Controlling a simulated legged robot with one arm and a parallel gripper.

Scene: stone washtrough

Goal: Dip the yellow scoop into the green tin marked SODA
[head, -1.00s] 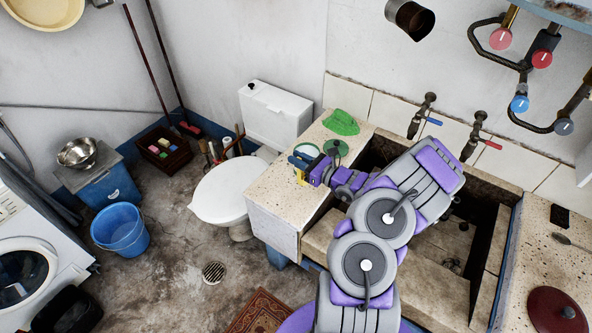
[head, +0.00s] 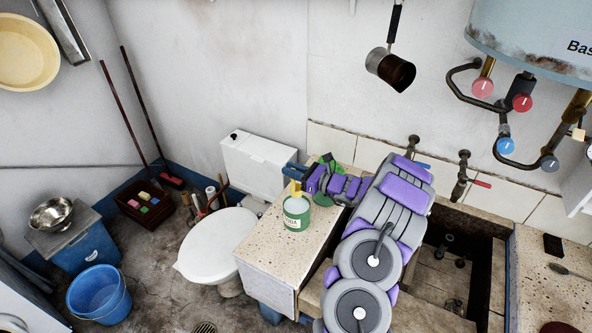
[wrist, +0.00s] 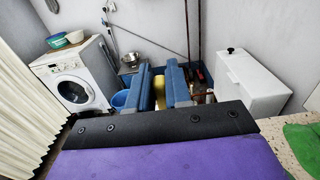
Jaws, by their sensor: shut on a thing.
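The green tin marked SODA (head: 297,216) stands upright on the speckled stone counter in the head view. My gripper (head: 294,172) is above it, with its blue fingers shut on the yellow scoop (head: 296,187). The scoop points down, and its lower end is at the tin's open mouth. I cannot tell whether its tip is inside the rim or just above it. In the wrist view the yellow scoop (wrist: 159,91) shows between the two blue fingers (wrist: 160,88); the tin is hidden there.
A dark green disc (head: 325,197) and a green cloth (head: 327,163) lie behind the tin, partly covered by my arm. The white toilet (head: 219,246) is left of the counter (head: 262,250). The sunken trough (head: 440,265) and taps (head: 461,176) are to the right.

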